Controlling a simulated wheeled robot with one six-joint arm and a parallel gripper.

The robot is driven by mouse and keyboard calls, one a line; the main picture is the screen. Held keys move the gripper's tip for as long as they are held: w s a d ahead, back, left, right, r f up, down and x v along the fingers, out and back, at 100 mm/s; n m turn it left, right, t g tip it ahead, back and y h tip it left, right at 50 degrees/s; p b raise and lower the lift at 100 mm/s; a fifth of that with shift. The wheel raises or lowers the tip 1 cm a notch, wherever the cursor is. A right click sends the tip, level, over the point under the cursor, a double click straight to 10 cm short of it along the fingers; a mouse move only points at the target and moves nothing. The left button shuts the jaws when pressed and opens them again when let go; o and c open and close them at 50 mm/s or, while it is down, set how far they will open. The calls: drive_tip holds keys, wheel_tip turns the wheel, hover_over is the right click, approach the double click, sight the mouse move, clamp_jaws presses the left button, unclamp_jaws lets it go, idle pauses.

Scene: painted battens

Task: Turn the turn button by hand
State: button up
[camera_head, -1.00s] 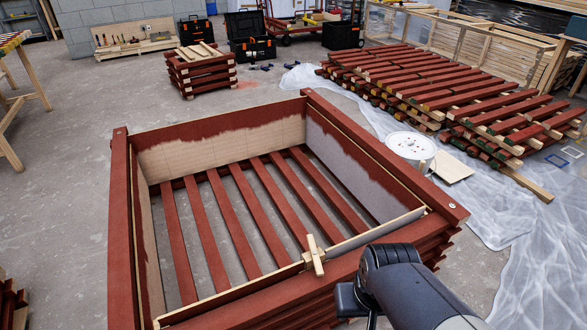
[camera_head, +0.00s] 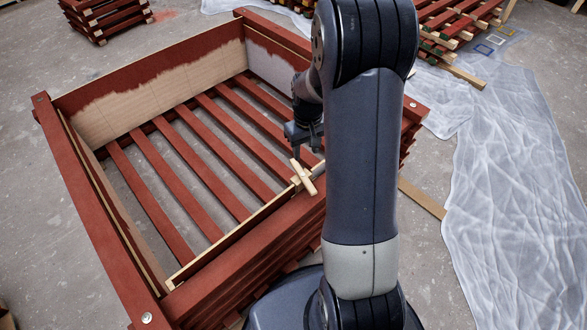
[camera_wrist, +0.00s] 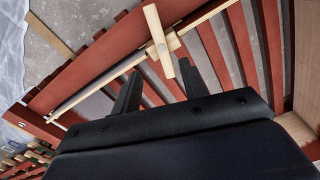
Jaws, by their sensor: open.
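The turn button (camera_head: 307,178) is a pale wooden bar on the near rail of the red-painted slatted crate (camera_head: 245,232). It lies across the top edge of a thin pale-edged board (camera_head: 232,241). In the wrist view the turn button (camera_wrist: 153,28) has a round pivot near its middle. My gripper (camera_head: 298,150) is just above and behind the button in the head view, pointing down. In the wrist view my gripper (camera_wrist: 159,67) is open, with the button's lower end between the fingertips. I cannot tell whether they touch. My arm hides the crate's right part.
A stack of red battens (camera_head: 108,18) stands at the back left. More red battens (camera_head: 450,20) lie at the back right. Plastic sheeting (camera_head: 500,185) covers the floor on the right. Bare floor is free on the left. Slats fill the crate's bottom.

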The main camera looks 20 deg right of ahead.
sight(305, 174)
drive_tip(key=f+b, duration=0.1)
drive_tip(key=f, duration=0.3)
drive_tip(key=w+f+b, duration=0.1)
drive_tip(key=f, duration=0.3)
drive_tip(key=f+b, duration=0.1)
drive_tip(key=f, duration=0.3)
drive_tip(key=shift+w+d, duration=0.15)
drive_tip(key=shift+d, duration=0.2)
drive_tip(key=shift+c, duration=0.2)
